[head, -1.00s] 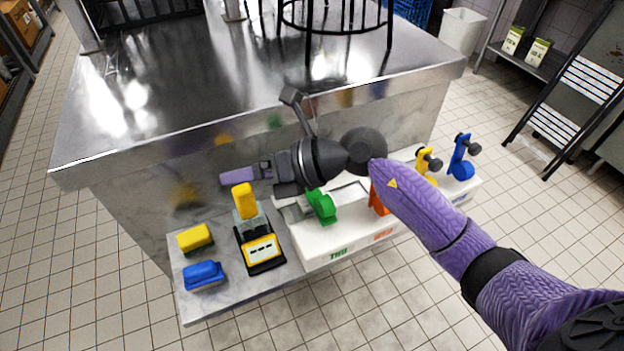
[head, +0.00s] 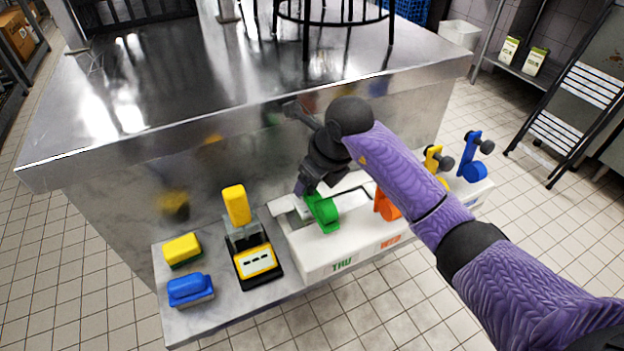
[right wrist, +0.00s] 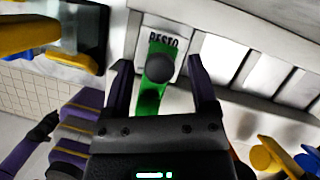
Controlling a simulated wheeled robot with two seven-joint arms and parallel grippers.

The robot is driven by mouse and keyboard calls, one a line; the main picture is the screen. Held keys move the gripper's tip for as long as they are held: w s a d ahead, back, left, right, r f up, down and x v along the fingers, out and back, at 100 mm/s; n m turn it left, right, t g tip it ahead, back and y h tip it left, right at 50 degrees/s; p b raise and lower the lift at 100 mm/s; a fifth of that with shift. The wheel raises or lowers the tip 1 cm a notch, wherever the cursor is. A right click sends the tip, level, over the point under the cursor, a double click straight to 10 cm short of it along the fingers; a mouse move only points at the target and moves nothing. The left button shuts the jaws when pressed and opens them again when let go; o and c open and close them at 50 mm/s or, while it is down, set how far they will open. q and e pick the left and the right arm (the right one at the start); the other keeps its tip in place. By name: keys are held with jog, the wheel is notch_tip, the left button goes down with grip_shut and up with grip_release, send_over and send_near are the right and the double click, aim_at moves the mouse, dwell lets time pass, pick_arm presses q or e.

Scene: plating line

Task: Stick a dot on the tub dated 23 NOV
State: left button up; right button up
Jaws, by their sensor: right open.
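No tub and no 23 NOV date shows in either view. A white dispenser box (head: 325,267) stands on the low ledge, with coloured levers along it. Its green lever (head: 323,211) is above the green lettering THU. My right gripper (head: 307,186) is open at the green lever, pointing down. In the right wrist view my right gripper (right wrist: 162,76) has one finger on each side of the green lever (right wrist: 152,98) and its dark knob (right wrist: 160,68). I cannot tell whether the fingers touch it. My left gripper is not identifiable in view.
The orange lever (head: 387,206), yellow lever (head: 434,160) and blue lever (head: 473,164) stand farther right. A yellow-handled stamp (head: 237,206), a yellow block (head: 181,249) and a blue block (head: 189,289) sit left. The steel counter (head: 170,110) overhangs behind.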

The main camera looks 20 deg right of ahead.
grip_shut()
dwell(0.9)
dwell(0.4)
